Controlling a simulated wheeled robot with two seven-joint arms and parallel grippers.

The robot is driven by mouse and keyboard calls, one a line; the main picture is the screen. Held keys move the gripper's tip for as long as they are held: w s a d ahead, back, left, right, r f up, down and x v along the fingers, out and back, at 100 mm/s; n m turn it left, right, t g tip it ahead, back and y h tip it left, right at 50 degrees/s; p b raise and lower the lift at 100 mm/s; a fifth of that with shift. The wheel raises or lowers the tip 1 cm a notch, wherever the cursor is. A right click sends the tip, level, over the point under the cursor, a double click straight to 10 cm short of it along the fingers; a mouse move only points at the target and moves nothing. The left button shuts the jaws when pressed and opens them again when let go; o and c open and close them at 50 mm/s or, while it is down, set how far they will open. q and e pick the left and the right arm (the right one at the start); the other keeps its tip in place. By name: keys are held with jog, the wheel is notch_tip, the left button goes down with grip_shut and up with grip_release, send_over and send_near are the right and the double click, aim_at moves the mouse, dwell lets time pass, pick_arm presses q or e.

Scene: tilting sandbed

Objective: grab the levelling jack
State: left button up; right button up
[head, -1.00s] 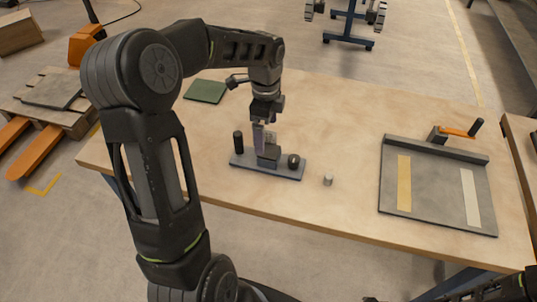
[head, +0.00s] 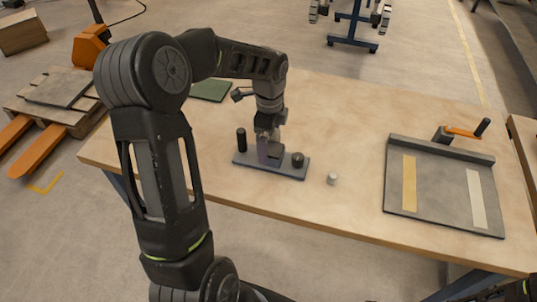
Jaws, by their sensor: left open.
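A slate-grey base plate (head: 293,173) lies on the wooden table. It carries a black upright post (head: 241,140) at its left, a purple-grey block near its middle and a dark round knob (head: 297,159) at its right. I take the upright purple-grey piece (head: 263,150) to be the levelling jack, but I cannot be sure. My left gripper (head: 269,146) points down over it, open, with its fingers around or just beside it. The fingers hide part of it, and contact cannot be told. My right gripper is not seen; only a dark arm part shows at the bottom right corner.
A grey tray (head: 438,220) with a yellow and a pale strip and an orange-handled crank (head: 463,132) lies on the table's right. A small pale cylinder (head: 332,179) stands right of the plate. A green pad (head: 211,89) lies at the back left. The table middle is clear.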

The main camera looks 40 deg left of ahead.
aim_at(269, 148)
pick_arm(q)
jog(key=shift+f+p, duration=0.6)
jog(key=shift+f, duration=2.05)
jog(key=c, duration=2.1)
jog(key=shift+r, duration=0.2)
jog(key=shift+c, duration=0.2)
notch_tip(269, 148, up, 10)
jog(key=shift+f+b, duration=0.1)
jog(key=shift+b, duration=0.5)
